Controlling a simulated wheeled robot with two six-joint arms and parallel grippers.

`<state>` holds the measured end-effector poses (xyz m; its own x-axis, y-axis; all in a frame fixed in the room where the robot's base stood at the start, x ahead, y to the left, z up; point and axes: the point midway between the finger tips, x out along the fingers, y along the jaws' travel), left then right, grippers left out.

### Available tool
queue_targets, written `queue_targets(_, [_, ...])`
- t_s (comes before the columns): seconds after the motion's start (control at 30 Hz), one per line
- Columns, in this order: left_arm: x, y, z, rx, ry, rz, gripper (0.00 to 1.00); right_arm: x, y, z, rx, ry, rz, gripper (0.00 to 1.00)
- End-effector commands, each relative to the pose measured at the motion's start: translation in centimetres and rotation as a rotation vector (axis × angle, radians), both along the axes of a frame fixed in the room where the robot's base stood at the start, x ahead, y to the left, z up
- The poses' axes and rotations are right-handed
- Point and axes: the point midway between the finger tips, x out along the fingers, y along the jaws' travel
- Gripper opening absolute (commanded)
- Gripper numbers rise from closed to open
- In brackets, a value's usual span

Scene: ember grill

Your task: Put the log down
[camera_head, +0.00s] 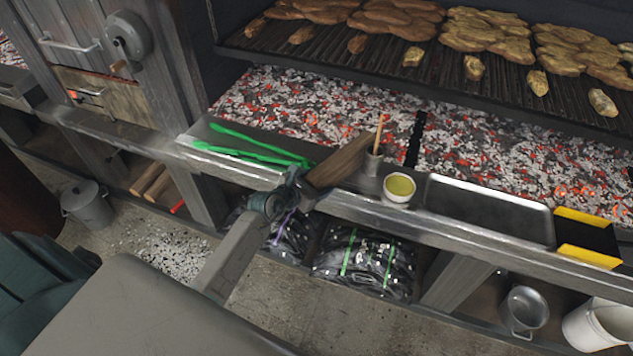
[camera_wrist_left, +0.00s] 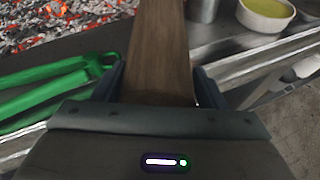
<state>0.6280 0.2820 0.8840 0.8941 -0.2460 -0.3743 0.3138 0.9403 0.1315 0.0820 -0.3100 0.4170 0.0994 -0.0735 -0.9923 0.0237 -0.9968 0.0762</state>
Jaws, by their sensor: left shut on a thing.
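The log (camera_head: 342,160) is a brown wooden split piece. My left gripper (camera_head: 300,188) is shut on one end of it, at the front ledge of the grill. The log points away from the gripper, toward the ember bed. In the left wrist view the log (camera_wrist_left: 160,50) runs straight out between the two fingers of the gripper (camera_wrist_left: 160,88). I cannot tell whether its underside touches the ledge. The ember bed (camera_head: 290,105) glows red and grey-white behind the ledge. My right gripper is not in view.
Green tongs (camera_head: 250,150) lie left of the log. A metal cup (camera_head: 371,163) with a brush and a bowl of yellow liquid (camera_head: 399,187) stand close to its right. A metal tray (camera_head: 488,209) lies farther right. A loaded grate (camera_head: 400,72) spans above the embers.

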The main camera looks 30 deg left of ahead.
Motion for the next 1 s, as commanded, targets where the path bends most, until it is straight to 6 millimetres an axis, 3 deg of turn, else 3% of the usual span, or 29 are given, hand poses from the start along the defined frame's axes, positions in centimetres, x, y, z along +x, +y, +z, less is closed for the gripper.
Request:
queue_targets(0.17, [0.1, 0.0, 0.2, 0.0, -0.004, 0.0, 0.15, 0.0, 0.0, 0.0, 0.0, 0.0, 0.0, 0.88])
queue_targets(0.2, [0.0, 0.0, -0.1, 0.001, 0.002, -0.001, 0.73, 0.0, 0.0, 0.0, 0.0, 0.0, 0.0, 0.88])
queue_targets(0.3, [0.0, 0.0, -0.1, 0.002, 0.002, 0.0, 0.87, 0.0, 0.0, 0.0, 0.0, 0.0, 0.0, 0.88])
queue_targets(0.67, [-0.6, 0.3, 0.1, 0.004, 0.002, -0.001, 0.87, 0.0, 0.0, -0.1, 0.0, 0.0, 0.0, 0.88])
queue_targets(1.0, [-6.6, 1.9, 2.4, 0.007, 0.002, -0.003, 0.87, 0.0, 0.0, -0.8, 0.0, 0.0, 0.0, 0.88])
